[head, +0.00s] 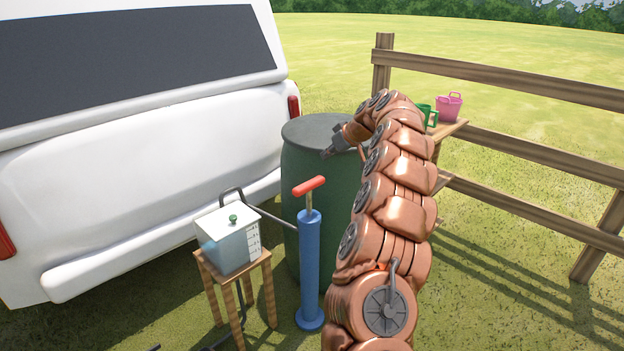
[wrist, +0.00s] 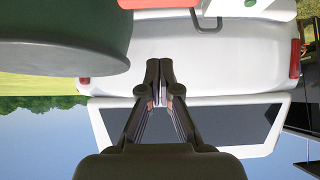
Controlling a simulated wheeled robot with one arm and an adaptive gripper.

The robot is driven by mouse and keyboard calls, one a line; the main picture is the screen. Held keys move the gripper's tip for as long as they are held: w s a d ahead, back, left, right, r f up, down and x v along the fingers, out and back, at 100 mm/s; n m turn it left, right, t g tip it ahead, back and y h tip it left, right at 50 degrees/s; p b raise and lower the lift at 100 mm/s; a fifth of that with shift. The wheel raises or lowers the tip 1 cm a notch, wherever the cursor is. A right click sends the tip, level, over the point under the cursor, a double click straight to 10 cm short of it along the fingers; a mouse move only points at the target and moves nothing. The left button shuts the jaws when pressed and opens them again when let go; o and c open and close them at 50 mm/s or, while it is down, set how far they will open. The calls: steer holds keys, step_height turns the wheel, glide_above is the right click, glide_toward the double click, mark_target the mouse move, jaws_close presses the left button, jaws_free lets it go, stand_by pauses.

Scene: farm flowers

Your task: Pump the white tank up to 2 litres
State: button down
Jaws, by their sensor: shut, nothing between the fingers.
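The white tank (head: 228,238) sits on a small wooden stool. It has a green knob on its lid and scale marks on its side, too small to read. Blue-grey shows through its wall; the exact level cannot be told. The blue pump (head: 308,265) stands upright to its right. Its red T-handle (head: 309,186) is slightly raised, with a short piece of rod showing. My gripper (head: 327,154) is shut and empty, above and right of the handle and apart from it. In the wrist view my gripper (wrist: 160,68) has its fingertips together, with the red handle (wrist: 160,3) at the top edge.
A dark green barrel (head: 300,165) stands behind the pump. A white vehicle (head: 140,150) fills the left. The wooden stool (head: 262,262) carries the tank.

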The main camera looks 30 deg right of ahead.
glide_above(312, 184)
steer(key=f, duration=0.7)
steer(key=shift+w+a+f+p, duration=0.1)
steer(key=shift+w+f+p, duration=0.1)
steer(key=shift+p, duration=0.1)
steer(key=shift+f, duration=1.85)
step_height(312, 184, down, 10)
steer(key=b, duration=0.8)
steer(key=shift+s+r, duration=0.1)
